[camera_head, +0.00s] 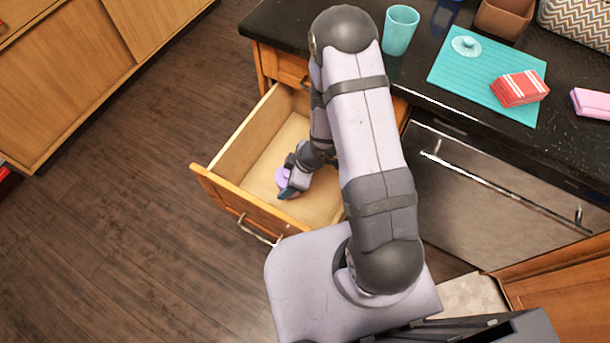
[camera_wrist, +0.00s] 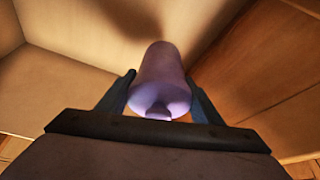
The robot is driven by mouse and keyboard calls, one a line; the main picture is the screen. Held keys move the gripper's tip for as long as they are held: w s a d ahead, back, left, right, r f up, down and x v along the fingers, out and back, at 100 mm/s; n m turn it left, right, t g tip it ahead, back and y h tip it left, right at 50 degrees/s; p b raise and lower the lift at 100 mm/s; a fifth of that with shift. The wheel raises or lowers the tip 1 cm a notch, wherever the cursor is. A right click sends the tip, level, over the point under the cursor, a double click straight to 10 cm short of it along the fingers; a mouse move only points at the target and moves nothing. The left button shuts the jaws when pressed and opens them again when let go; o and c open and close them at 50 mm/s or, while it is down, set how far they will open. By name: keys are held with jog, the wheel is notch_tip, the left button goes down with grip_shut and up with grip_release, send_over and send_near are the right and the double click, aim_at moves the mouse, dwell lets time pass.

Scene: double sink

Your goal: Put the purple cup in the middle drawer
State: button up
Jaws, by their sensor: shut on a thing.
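The purple cup (camera_wrist: 160,85) is between the two fingers of my gripper (camera_wrist: 160,108) in the wrist view. My gripper is shut on it. In the head view the cup (camera_head: 282,177) shows as a small purple patch beside my gripper (camera_head: 288,188), inside the outline of the open drawer (camera_head: 228,194). The drawer is pulled out, with a pale wooden inside that looks otherwise empty. A shadow lies on the wood beyond the cup in the wrist view. I cannot tell whether the cup touches the drawer floor. My arm hides the right part of the drawer.
On the black counter (camera_head: 285,22) stand a teal cup (camera_head: 399,30) and a teal mat (camera_head: 470,88) with a lid (camera_head: 466,46) and a red striped packet (camera_head: 519,88). A dishwasher front (camera_head: 490,195) is right of the drawer. The floor (camera_head: 110,220) at left is clear.

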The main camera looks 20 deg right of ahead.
jog(key=b, duration=0.2)
send_over(290, 202)
jog(key=shift+a+f, duration=0.1)
jog(key=shift+f, duration=4.85)
jog(key=shift+f, duration=0.15)
jog(key=o, duration=1.1)
jog(key=shift+o, duration=0.2)
jog(key=p+v, duration=0.2)
jog(key=v, duration=1)
